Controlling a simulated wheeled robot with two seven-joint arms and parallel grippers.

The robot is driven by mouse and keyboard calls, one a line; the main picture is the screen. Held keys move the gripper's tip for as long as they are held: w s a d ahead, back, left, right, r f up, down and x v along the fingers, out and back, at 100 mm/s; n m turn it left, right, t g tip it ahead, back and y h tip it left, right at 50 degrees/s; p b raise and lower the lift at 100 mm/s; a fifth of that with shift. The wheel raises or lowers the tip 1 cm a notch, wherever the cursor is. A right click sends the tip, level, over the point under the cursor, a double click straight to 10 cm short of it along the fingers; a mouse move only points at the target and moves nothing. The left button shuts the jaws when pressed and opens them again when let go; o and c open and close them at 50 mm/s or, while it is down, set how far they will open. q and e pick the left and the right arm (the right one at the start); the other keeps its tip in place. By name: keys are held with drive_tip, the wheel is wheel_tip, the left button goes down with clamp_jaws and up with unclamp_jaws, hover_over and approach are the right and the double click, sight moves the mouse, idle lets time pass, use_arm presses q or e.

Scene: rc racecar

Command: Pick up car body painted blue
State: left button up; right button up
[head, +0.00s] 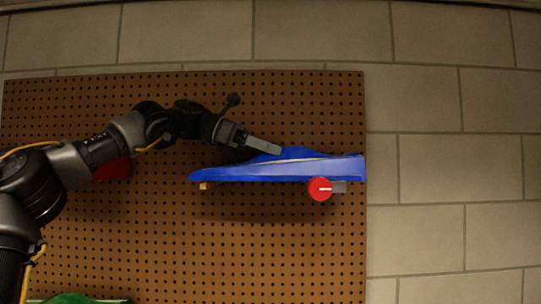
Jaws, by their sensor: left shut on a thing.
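The blue car body (330,168) is in the head view, right of the middle of the pegboard. It is long, with a pointed end at the left. A red round part (320,189) with a grey piece beside it shows at its lower edge. My left gripper (278,150) reaches in from the left and is shut on the body's upper edge. The contact at its fingertips is partly hidden. A shadow below the body suggests it stands off the board. My right gripper is not in view.
The brown pegboard (150,230) fills the left and middle, with its right edge near the body's blunt end. A red thing (113,169) is partly hidden behind my left arm. A green thing (80,299) shows at the bottom edge. A grey block wall (450,180) surrounds the board.

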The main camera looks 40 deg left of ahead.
use_arm(q)
drive_tip(key=shift+s+d+r+b, duration=0.1)
drive_tip(key=shift+b, duration=0.25)
wheel_tip(320, 180, up, 6)
drive_tip(key=shift+d+r, duration=0.1)
drive_tip(key=shift+s+d+r+b, duration=0.1)
drive_tip(key=shift+s+r+b, duration=0.1)
drive_tip(key=shift+b, duration=0.2)
drive_tip(key=s+d+b, duration=0.8)
drive_tip(key=s+d, duration=0.3)
drive_tip(key=s, duration=0.4)
drive_tip(key=shift+s+d+b, duration=0.2)
drive_tip(key=shift+d+b, duration=0.05)
drive_tip(key=shift+b, duration=0.1)
